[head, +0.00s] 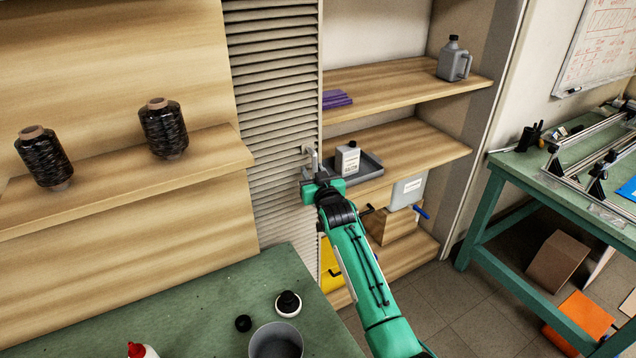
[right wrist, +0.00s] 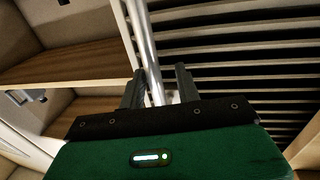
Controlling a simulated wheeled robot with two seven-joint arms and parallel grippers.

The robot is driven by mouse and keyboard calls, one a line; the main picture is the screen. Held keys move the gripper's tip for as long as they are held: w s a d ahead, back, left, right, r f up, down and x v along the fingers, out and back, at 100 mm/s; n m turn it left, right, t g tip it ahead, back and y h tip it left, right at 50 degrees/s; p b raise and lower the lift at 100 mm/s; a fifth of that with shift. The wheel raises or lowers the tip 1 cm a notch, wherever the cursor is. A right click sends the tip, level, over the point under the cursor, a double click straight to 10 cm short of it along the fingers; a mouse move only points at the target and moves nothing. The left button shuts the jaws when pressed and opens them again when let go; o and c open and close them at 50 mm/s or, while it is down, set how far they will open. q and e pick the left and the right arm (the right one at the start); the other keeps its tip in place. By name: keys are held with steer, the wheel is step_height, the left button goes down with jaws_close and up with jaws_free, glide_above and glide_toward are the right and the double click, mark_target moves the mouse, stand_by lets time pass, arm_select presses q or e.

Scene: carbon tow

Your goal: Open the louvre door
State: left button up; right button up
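The louvre door (head: 272,95) is a tall beige slatted panel left of the open shelves in the head view. Its dark slats (right wrist: 230,60) fill the upper right of the right wrist view. A metal bar handle (head: 314,160) stands on the door's right edge. My right gripper (head: 319,180) is at the handle. In the right wrist view the handle bar (right wrist: 148,45) passes between my two fingers (right wrist: 160,88), which stand apart on either side with a gap showing. The fingertips are too small to judge in the head view. My left gripper is not in view.
Right of the door, shelves (head: 410,85) hold a grey jug (head: 454,60), a grey tray (head: 365,168) and a white bottle (head: 347,158). A green bench (head: 200,310) with a grey pot (head: 276,342) stands in front. Black spools (head: 163,130) sit on the left shelf.

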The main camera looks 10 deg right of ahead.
steer(key=s+d+b, duration=0.1)
steer(key=s+b, duration=0.1)
steer(key=s, duration=1.1)
steer(key=shift+s+d, duration=0.3)
steer(key=shift+d, duration=0.1)
